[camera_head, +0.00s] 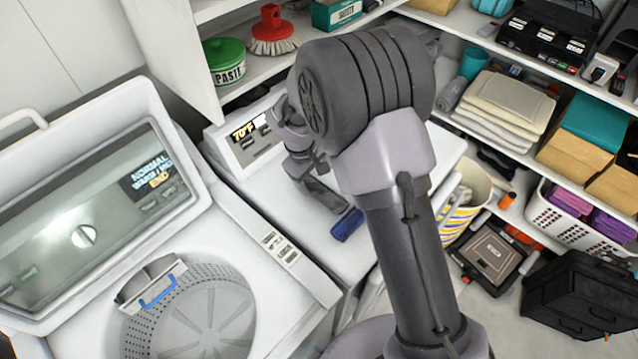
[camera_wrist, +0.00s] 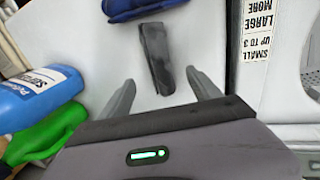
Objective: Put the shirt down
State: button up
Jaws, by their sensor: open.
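My gripper (camera_wrist: 161,78) is open in the wrist view, its fingers apart over a white appliance top (camera_wrist: 95,45). A narrow dark grey piece (camera_wrist: 157,57), looking like cloth, lies on that top just ahead of and between the fingertips. A dark blue bundle (camera_wrist: 145,9) lies beyond it, cut by the picture edge. In the head view the grey piece (camera_head: 325,195) and the blue bundle (camera_head: 347,225) lie on the machine right of the open washer. I cannot tell which is the shirt. My arm hides part of the machine top.
An open washer (camera_head: 205,310) with an empty-looking drum stands at left. A blue bottle (camera_wrist: 38,97) and a green bottle (camera_wrist: 45,138) are close left in the wrist view. A shelf with a green tub (camera_head: 224,61) is behind. A striped bin (camera_head: 467,200) stands right.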

jog(key=s+d+r+m+y, duration=0.1)
jog(key=s+d+r+m, duration=0.15)
jog(key=r, duration=0.45)
jog(key=s+d+r+m+t, duration=0.1)
jog(key=s+d+r+m, duration=0.1)
jog(key=s+r, duration=0.3)
jog(key=s+d+r+m+y, duration=0.1)
jog(key=s+d+r+m, duration=0.1)
jog(key=r, duration=0.6)
jog(key=s+d+r+m+t+y, duration=0.1)
jog(key=s+r+m, duration=0.2)
jog(key=s, duration=0.5)
jog(key=s+d+r+m+t+y, duration=0.1)
jog(key=s+r+m, duration=0.2)
jog(key=s, duration=0.6)
jog(key=shift+s+d+m+t, duration=0.25)
jog(key=shift+s+m+t, duration=0.05)
jog(key=shift+m, duration=0.15)
notch_tip(320, 180, down, 20)
jog(key=b, duration=2)
jog(key=shift+f, duration=0.2)
